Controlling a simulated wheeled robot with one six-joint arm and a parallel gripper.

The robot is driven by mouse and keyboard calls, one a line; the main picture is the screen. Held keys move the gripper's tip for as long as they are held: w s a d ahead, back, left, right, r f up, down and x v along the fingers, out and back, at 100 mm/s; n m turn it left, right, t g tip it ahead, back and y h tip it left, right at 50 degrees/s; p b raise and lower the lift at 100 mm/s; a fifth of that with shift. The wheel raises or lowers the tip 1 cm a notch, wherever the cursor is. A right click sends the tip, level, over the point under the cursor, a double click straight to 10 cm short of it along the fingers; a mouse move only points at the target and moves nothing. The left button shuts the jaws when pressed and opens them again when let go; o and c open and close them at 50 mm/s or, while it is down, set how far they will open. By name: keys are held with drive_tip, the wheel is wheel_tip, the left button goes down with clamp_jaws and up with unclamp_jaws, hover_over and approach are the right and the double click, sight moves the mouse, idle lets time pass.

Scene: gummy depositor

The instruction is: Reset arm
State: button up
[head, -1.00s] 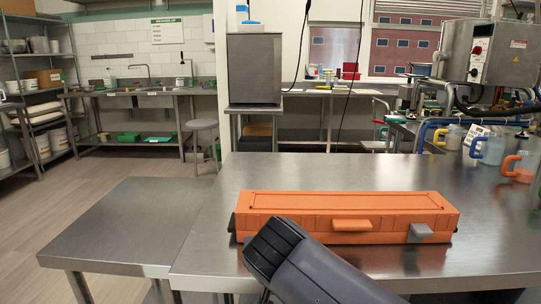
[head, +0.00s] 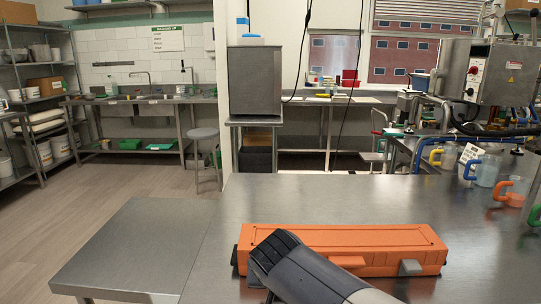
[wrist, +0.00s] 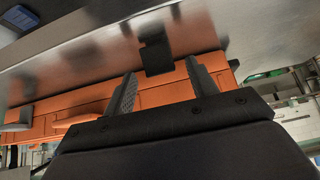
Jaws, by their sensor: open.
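In the head view my gripper (head: 268,255) is at the lower middle, its dark end in front of the left part of an orange case (head: 345,238) on the steel table. My arm hides part of the case's front. In the wrist view my gripper (wrist: 162,90) shows two black fingers spread apart with nothing held between them. The orange case (wrist: 75,112) shows behind and to the left of the fingers, with a dark latch (wrist: 155,54) beyond the fingertips. I cannot tell whether the fingers touch the case.
The steel table (head: 300,195) is clear behind the case, and a lower steel table (head: 140,245) at left is bare. Jugs with coloured handles (head: 485,170) stand on the right bench. A steel machine (head: 500,75) stands at the back right. Open floor (head: 150,182) lies at left.

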drive_tip(key=shift+w+r+g+p, duration=0.3)
drive_tip(key=shift+r+g+p, duration=0.35)
drive_tip(key=shift+p, duration=1.4)
drive_tip(key=g+p, duration=0.1)
drive_tip(key=p, duration=0.2)
drive_tip(key=w+g+p, duration=0.1)
drive_tip(key=p, duration=0.2)
drive_tip(key=shift+w+r+g+p, duration=0.1)
drive_tip(key=shift+r+g+p, duration=0.2)
drive_tip(key=shift+r, duration=0.1)
drive_tip(key=shift+w+g+p, duration=0.35)
drive_tip(key=shift+g+p, duration=0.2)
drive_tip(key=shift+p, duration=0.65)
